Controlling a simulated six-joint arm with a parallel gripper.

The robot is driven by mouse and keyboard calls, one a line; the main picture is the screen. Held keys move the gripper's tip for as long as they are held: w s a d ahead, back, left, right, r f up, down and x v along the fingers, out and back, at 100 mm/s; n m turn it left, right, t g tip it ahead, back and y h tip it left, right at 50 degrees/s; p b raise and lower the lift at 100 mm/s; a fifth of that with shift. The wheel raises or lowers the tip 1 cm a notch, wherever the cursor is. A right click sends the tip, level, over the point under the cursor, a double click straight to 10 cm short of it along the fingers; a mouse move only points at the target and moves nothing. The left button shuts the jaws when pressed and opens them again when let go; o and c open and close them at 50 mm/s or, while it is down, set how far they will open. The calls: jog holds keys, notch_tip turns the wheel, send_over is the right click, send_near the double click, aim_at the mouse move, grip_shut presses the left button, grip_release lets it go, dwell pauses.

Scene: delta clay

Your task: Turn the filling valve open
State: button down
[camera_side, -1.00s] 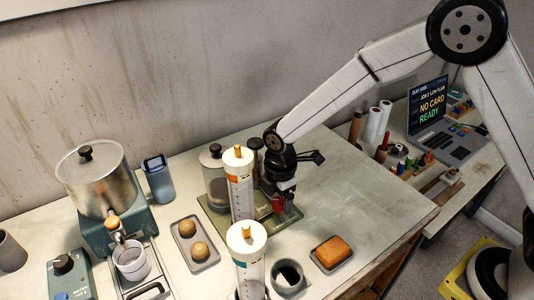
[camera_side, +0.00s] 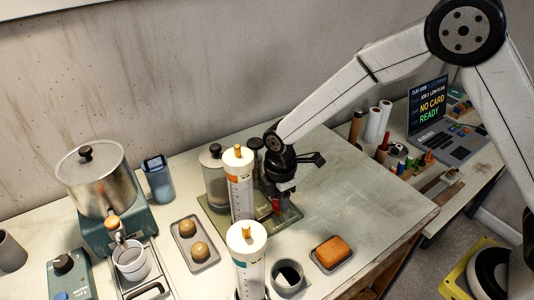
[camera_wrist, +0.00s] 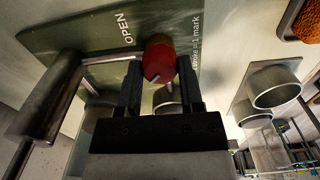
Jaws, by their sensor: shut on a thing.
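The filling valve's red handle (camera_wrist: 158,60) shows in the wrist view, between my two black fingertips. My gripper (camera_wrist: 159,70) is shut on it. Its rounded end faces the camera and bears a short pale line. The handle lies over a green plate (camera_wrist: 100,38) printed "OPEN" on the left and a "1 mark" label on the right. In the side view a small red part of the handle (camera_side: 276,206) shows under my gripper (camera_side: 280,198), at the right part of the green plate (camera_side: 292,215). The rest of the valve is hidden by my gripper.
Two clear tubes with white caps (camera_side: 238,157) (camera_side: 246,233) stand left of and in front of my gripper. A grey cup (camera_side: 287,276) and an orange block on a tray (camera_side: 332,252) lie nearer the front.

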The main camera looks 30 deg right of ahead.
jog(key=shift+m, duration=0.3)
jog(key=m, duration=0.3)
jog(key=shift+m, duration=0.3)
jog(key=m, duration=1.3)
jog(key=shift+m, duration=0.3)
jog(key=shift+c, duration=1.2)
grip_release()
